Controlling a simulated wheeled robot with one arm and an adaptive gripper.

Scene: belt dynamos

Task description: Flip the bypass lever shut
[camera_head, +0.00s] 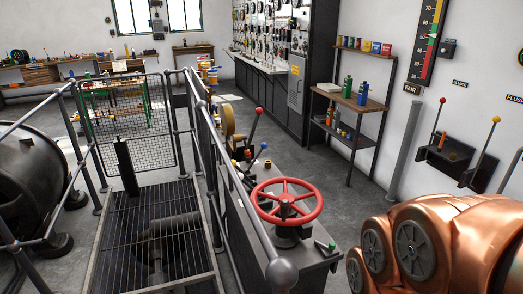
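No lever in view carries a label I can read as bypass, so I cannot tell which one it is. On the console beside the railing, a lever with a red knob (254,124) stands tilted to the right, and a shorter lever with a blue knob (258,153) leans beside it. On the right wall, a red-knobbed lever (438,116) and a longer yellow-knobbed lever (485,145) stand in dark brackets. My gripper is not in view.
A red handwheel (287,202) stands on the console (310,263). A railing (247,205) separates it from a grated platform (155,230). A shelf rack (352,101) and a tall switchboard (297,70) stand behind. Grey floor (325,182) is open between console and rack.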

